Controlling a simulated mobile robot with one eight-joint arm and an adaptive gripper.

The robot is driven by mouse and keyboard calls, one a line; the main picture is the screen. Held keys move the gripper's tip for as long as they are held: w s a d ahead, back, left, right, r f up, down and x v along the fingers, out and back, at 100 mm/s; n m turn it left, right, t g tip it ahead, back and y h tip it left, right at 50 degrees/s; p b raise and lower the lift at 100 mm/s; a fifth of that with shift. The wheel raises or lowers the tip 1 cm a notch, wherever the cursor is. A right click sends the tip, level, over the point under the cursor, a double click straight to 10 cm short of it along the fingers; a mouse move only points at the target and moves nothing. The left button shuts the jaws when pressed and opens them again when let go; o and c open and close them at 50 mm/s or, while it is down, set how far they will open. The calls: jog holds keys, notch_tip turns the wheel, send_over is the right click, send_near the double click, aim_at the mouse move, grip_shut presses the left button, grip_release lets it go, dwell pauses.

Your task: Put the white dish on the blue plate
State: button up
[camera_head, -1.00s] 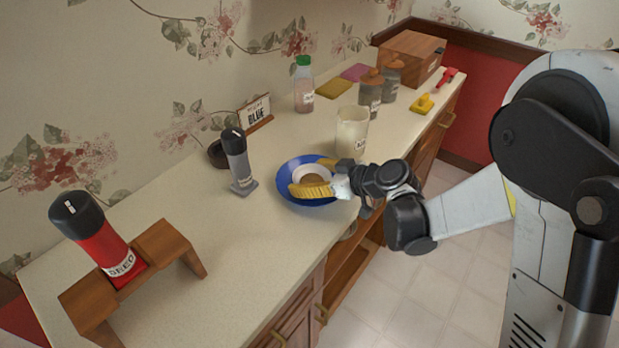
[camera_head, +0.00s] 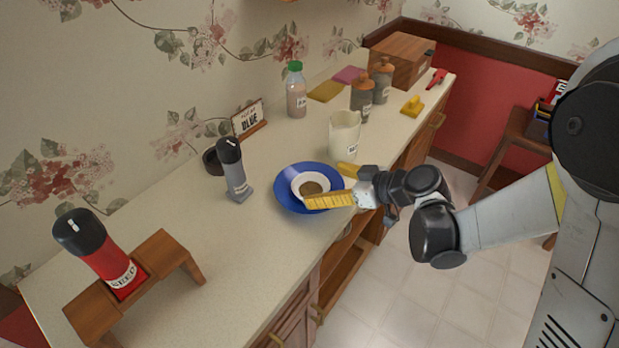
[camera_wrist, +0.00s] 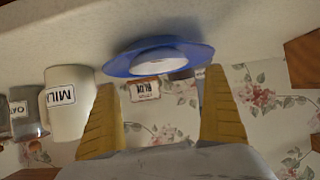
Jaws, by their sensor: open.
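The white dish (camera_head: 299,181) sits on the blue plate (camera_head: 286,198) near the counter's front edge. The dish is a small bowl with a brownish inside. In the wrist view the dish (camera_wrist: 160,66) shows in the plate (camera_wrist: 122,66), seen upside down. My gripper (camera_head: 338,184) has yellow ribbed fingers and is at the plate's right side. In the wrist view my gripper (camera_wrist: 162,100) is open, its fingers wide apart with nothing between them. One finger overlaps the dish's near edge in the head view, and I cannot tell if it touches.
A white jar (camera_head: 344,135) stands just behind the plate. A grey shaker (camera_head: 234,172) stands to its left, beside a dark bowl and a sign (camera_head: 249,118) reading BLUE. A red shaker (camera_head: 103,255) stands on a wooden rack.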

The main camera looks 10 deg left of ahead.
jog(key=shift+p+v, duration=0.4)
jog(key=shift+v, duration=1.55)
jog(key=shift+r, duration=0.1)
jog(key=shift+d+r+m, duration=0.2)
jog(key=shift+d+m, duration=0.1)
jog(key=shift+d, duration=0.05)
jog(key=s+d+r+m+t+h, duration=0.1)
jog(key=s+d+r+m+h, duration=0.1)
jog(key=d, duration=0.6)
jog(key=s+d+r+m+h, duration=0.3)
jog(key=s+d+m+h, duration=0.2)
jog(key=s+d, duration=0.3)
jog(key=s+d+r+m+t+h, duration=0.1)
jog(key=s+d+r+m+h, duration=0.2)
jog(key=s+d+m, duration=0.3)
jog(key=shift+d+r+t+h, duration=0.3)
jog(key=shift+d+h, duration=0.2)
jog(key=shift+d, duration=0.75)
